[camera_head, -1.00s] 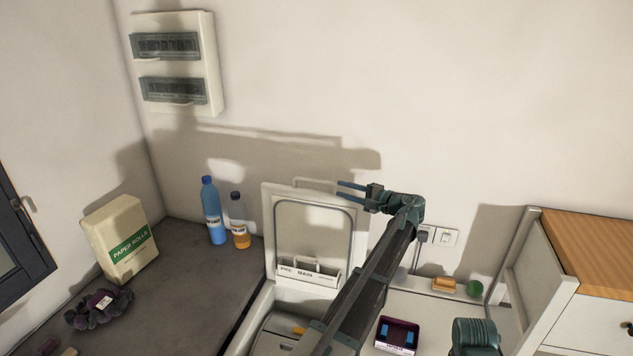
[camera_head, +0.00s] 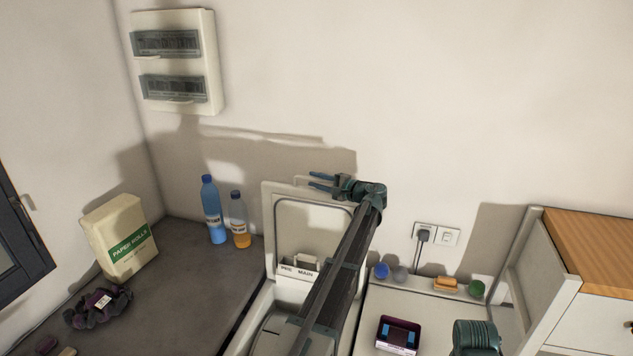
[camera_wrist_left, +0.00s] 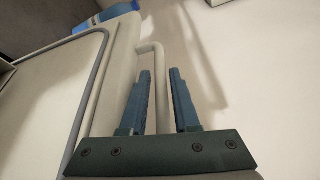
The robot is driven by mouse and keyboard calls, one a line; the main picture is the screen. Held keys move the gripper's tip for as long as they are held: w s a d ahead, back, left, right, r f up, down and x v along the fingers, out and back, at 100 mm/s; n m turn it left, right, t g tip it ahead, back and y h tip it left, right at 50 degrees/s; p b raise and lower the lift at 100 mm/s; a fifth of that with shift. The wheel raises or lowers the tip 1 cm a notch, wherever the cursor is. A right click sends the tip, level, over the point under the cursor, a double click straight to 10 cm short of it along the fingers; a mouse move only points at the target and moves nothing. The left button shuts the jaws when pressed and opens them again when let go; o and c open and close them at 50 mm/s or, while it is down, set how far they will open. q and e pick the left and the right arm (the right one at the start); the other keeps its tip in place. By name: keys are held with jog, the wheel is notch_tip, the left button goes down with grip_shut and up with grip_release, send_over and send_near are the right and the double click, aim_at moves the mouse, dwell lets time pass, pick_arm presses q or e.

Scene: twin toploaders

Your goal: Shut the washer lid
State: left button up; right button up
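The washer lid (camera_head: 284,223) stands raised, upright against the back wall, with a grey seal around its inner face and a detergent drawer marked PRE and MAIN at its foot. In the left wrist view the lid (camera_wrist_left: 50,105) fills the left side. A pale handle loop (camera_wrist_left: 151,62) sticks out from its edge. My left gripper (camera_head: 322,182) is at the lid's top edge, fingers pointing left. In the left wrist view the fingers (camera_wrist_left: 160,75) are apart, with the handle showing between and beyond them. My arm covers the lid's right part. My right gripper is not seen.
A blue bottle (camera_head: 212,210) and an orange-filled bottle (camera_head: 239,221) stand on the dark counter left of the washer, with a paper rolls pack (camera_head: 118,240). A wooden-topped cabinet (camera_head: 590,245) stands far right.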

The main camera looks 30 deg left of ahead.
pick_arm(q)
jog(key=shift+c, duration=0.2)
grip_shut()
jog(key=shift+s, duration=0.1)
dwell(1.0)
